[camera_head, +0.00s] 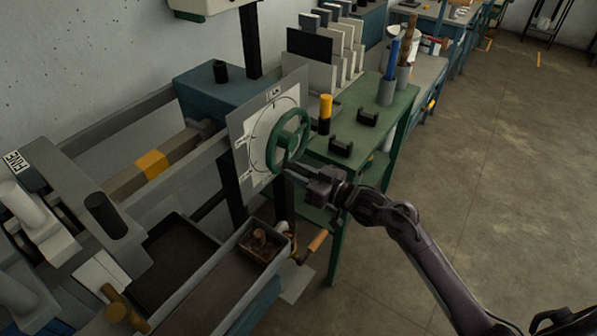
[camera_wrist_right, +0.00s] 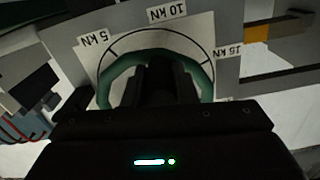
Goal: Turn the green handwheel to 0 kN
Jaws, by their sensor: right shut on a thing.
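The green handwheel (camera_head: 289,139) stands in front of a white dial plate (camera_head: 242,122) on the side of a machine. In the right wrist view the wheel's green rim (camera_wrist_right: 108,82) arcs behind my fingers, and the dial shows marks 5 kN, 10 kN and 15 kN. The 0 kN mark cannot be read in either view, and no pointer reading is clear. My right gripper (camera_head: 291,172) reaches in from the right and is shut on the lower part of the handwheel's rim. Its fingers (camera_wrist_right: 170,78) hide part of the wheel and dial. My left gripper is not in view.
A green bench (camera_head: 375,125) with a yellow-black cylinder (camera_head: 325,112) and black blocks stands just behind the wheel. A grey tray (camera_head: 215,285) and a wooden-handled crank (camera_head: 317,241) lie below. The floor to the right is open.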

